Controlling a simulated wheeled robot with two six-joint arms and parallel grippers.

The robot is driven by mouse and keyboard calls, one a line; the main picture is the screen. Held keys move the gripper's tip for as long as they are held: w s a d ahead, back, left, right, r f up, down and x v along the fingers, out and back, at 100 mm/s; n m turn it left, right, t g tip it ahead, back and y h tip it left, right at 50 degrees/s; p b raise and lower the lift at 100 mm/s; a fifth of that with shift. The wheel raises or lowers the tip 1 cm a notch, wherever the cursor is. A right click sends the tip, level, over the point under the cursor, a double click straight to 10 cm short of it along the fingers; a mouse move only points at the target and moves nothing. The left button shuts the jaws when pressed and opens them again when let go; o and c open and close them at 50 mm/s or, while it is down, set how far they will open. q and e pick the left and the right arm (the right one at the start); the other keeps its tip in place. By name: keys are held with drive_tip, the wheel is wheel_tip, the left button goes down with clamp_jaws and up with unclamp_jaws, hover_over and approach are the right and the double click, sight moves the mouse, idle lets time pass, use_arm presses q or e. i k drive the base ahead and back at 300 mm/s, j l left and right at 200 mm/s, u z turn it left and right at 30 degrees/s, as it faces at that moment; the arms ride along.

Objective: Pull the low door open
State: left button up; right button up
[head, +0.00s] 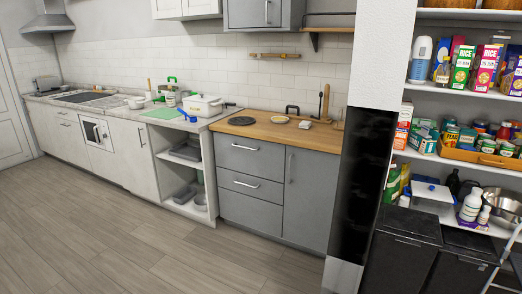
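A grey low cabinet stands under a wooden worktop in the middle. Its door (305,197) on the right side is shut and has a vertical metal handle (289,168) near its upper left edge. Pale low cabinets stand further left, with a door (130,158) that has a handle (141,137) near its upper right edge and also looks shut. I cannot tell from the picture which low door is meant. Neither of my grippers is in view.
Wood-look floor (130,230) is clear before the cabinets. Open shelves (184,188) stand left of the grey drawers (252,160). A white and black upright (366,180) stands right of the grey door. Stocked shelves and dark bins (400,262) are at the right.

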sight(312, 175)
drive_tip(key=i+j+u, duration=0.15)
drive_tip(key=i+u, duration=0.95)
drive_tip(key=i+j+z, duration=0.1)
drive_tip(key=i+z, duration=0.2)
drive_tip(key=i+j+z, duration=0.15)
drive_tip(key=i+z, duration=0.2)
drive_tip(key=i, duration=0.1)
